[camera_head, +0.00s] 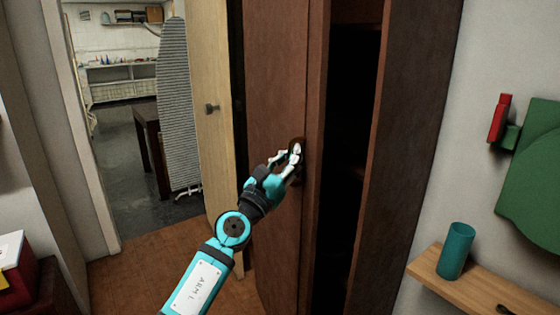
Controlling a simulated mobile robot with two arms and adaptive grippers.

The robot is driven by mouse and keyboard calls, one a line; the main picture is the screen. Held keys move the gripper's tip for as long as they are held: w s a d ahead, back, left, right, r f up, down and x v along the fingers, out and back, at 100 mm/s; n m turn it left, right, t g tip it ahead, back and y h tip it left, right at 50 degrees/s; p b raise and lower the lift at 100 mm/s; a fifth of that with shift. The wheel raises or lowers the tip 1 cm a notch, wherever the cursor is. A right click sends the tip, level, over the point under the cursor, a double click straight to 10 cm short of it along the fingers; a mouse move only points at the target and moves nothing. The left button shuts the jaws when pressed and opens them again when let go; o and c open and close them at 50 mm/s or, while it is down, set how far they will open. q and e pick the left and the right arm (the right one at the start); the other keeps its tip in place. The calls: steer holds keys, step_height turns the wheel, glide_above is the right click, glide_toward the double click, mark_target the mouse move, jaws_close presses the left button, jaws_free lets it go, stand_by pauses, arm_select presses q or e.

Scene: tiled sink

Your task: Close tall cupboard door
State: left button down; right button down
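The tall cupboard is reddish brown, and its door (275,75) stands ajar. A dark gap (345,130) shows the inside, with shelf edges faintly visible. Right of the gap is a brown upright panel (425,110) of the cupboard. My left gripper (296,155) is at the dark handle plate on the door, near the door's free edge. Its pale fingers are at the handle and overlap it; whether they grip it cannot be told. My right gripper is not in view.
A light wooden door (212,150) with a knob stands just left of the cupboard. Beyond the doorway are an ironing board (178,105) and a dark table (150,135). A teal cup (456,252) is on a wooden shelf (430,272) at lower right. Green and red objects are on the right wall.

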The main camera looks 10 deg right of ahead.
arm_select(q)
steer(key=shift+s+d+f, duration=0.1)
steer(key=shift+d+f, duration=0.25)
steer(key=shift+d, duration=0.1)
steer(key=c, duration=1.6)
jaws_free()
steer(key=shift+s+r, duration=0.1)
steer(key=shift+r, duration=0.05)
steer(key=shift+c, duration=0.2)
steer(key=shift+r, duration=0.1)
steer(key=shift+a, duration=0.15)
steer(key=v, duration=1.2)
